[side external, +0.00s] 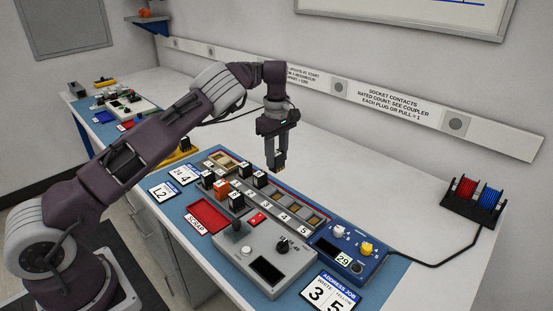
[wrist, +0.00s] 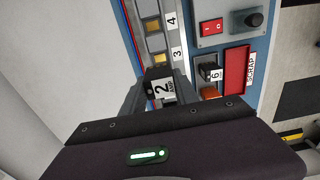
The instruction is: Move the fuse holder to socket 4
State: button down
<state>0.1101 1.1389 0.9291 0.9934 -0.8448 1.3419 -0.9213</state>
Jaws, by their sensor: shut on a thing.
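My gripper (side external: 278,160) hangs in the air above the grey socket rail, pointing down. In the wrist view my gripper (wrist: 160,88) is shut on a black fuse holder (wrist: 161,87) with a white label reading 2. The holder is clear of the rail, and its small tip (side external: 279,167) shows below the jaws in the side view. The socket rail (side external: 262,197) has numbered sockets. Socket 4 (wrist: 153,26) looks empty, beside its number plate 4. In the wrist view the held holder lies nearer number 3 than number 4. My jaws hide part of the rail.
Black holders (side external: 259,179) and an orange one (side external: 221,187) stand upright near the rail's left part. A red scrap tray (side external: 207,216), a grey control box (side external: 265,258) and a blue tester box (side external: 350,248) stand in front. White bench behind the rail is clear.

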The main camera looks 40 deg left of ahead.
aim_at(277, 153)
jog(key=shift+r, duration=2)
jog(key=c, duration=1.7)
grip_release()
grip_shut()
jog(key=shift+d+f, duration=1.25)
jog(key=shift+f, duration=1)
jog(key=shift+d+f, duration=1.2)
jog(key=shift+f, duration=1)
jog(key=shift+d+f, duration=1.25)
jog(key=shift+f, duration=1)
